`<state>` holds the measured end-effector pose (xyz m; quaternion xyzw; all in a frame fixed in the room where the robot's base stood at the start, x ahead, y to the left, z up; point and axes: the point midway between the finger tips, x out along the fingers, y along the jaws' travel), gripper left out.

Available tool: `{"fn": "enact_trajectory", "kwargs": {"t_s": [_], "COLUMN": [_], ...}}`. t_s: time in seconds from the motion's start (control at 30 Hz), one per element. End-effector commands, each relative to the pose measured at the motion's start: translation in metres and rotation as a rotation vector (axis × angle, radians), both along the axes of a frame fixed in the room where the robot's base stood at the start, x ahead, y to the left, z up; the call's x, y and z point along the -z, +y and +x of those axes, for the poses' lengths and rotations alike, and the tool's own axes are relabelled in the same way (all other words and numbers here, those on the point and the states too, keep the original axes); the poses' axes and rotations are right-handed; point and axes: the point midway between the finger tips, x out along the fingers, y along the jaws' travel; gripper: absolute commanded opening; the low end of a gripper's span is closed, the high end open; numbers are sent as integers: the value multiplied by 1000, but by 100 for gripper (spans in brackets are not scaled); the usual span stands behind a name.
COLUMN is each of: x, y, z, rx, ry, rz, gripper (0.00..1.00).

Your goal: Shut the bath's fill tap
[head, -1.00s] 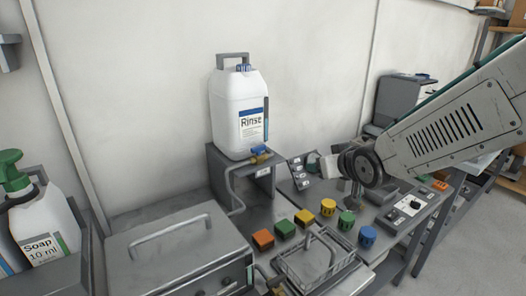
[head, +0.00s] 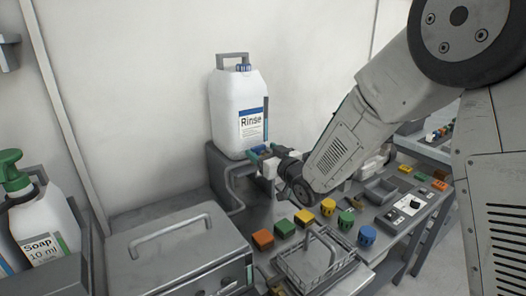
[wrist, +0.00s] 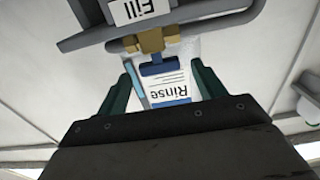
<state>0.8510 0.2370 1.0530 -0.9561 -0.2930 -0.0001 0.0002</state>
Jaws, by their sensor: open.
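The fill tap has a brass body (wrist: 150,43) and a blue lever (wrist: 158,69). In the wrist view, which is upside down, it sits under the "Fill" label (wrist: 140,10). My gripper (wrist: 165,78) is open, with one dark green finger on each side of the lever. I cannot tell whether either finger touches it. In the head view my gripper (head: 264,151) is at the tap, in front of the rinse bottle's stand, and mostly covers it. The bath (head: 180,253) is a grey lidded box at the lower left.
The white Rinse bottle (head: 238,115) stands on a grey stand (head: 217,172) just behind the tap. A bent pipe (head: 232,188) runs down beside it. A wire basket (head: 308,262) and several coloured blocks stand at the front. A soap bottle (head: 45,235) is far left.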

Motion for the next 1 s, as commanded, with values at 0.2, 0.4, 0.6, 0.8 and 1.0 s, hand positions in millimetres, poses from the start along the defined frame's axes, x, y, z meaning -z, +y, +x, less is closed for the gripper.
{"fn": "enact_trajectory", "kwargs": {"t_s": [0.2, 0.4, 0.6, 0.8, 1.0], "x": [0, 0, 0, 0, 0], "y": [6, 6, 6, 6, 8], "z": [9, 9, 9, 8, 7], "rx": [1, 1, 1, 11, 73], "ry": [0, 1, 1, 0, 0], "rz": [0, -1, -1, -1, 0], "gripper": [69, 66, 24, 24, 24]}}
